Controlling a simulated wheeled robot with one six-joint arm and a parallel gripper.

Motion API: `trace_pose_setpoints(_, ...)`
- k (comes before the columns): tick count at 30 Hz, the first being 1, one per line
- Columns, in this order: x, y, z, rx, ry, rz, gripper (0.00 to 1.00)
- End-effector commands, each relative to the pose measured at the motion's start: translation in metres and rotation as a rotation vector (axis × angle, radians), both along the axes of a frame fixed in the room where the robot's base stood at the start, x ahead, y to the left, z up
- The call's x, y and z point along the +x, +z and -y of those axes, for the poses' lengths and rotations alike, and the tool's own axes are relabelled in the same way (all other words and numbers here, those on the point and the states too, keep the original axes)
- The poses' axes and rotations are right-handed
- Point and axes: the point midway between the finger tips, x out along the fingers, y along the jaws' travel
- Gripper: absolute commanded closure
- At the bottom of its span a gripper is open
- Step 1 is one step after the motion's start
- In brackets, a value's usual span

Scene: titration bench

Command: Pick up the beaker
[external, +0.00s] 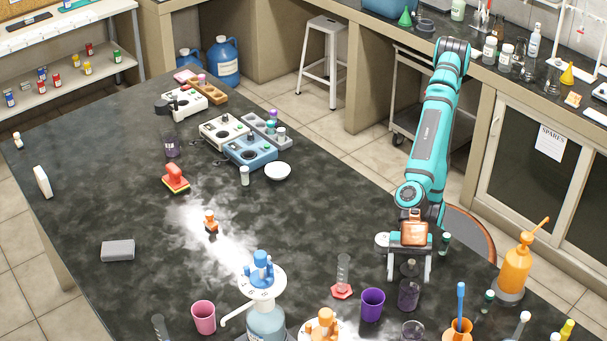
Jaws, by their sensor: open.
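My gripper (409,280) is open at the right front of the dark bench, its two fingers pointing down with a gap between them. A small dark, clear-walled vessel (409,296) stands just in front of and below the fingers in the picture. It looks like a beaker; I cannot tell whether any of it is between the fingers. Another clear glass vessel (413,331) is partly cut off at the bottom edge. A dark glass vessel (171,146) stands far off at the back left. Which of these is the task's beaker is not clear.
Close left of my gripper stand a purple cup (372,304) and a measuring cylinder (343,273) with a red base. An orange bottle (515,268) stands to the right. A blue-topped dispenser bottle (265,322) and a pink cup (203,317) are further left.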

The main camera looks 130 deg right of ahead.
Motion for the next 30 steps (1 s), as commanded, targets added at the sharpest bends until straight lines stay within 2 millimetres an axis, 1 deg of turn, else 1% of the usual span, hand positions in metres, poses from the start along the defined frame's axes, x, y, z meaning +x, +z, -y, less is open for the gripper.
trace_pose_setpoints(3,0.006,-0.004,-0.006,0.000,0.000,0.000,0.24)
trace_pose_setpoints(11,0.012,-0.007,-0.012,0.000,0.000,0.000,0.24)
trace_pose_setpoints(18,0.024,-0.019,-0.030,0.000,0.001,-0.002,0.24)
trace_pose_setpoints(24,0.037,-0.026,-0.041,-0.001,-0.001,0.000,0.24)
trace_pose_setpoints(30,0.040,-0.028,-0.044,-0.002,-0.001,0.000,0.24)
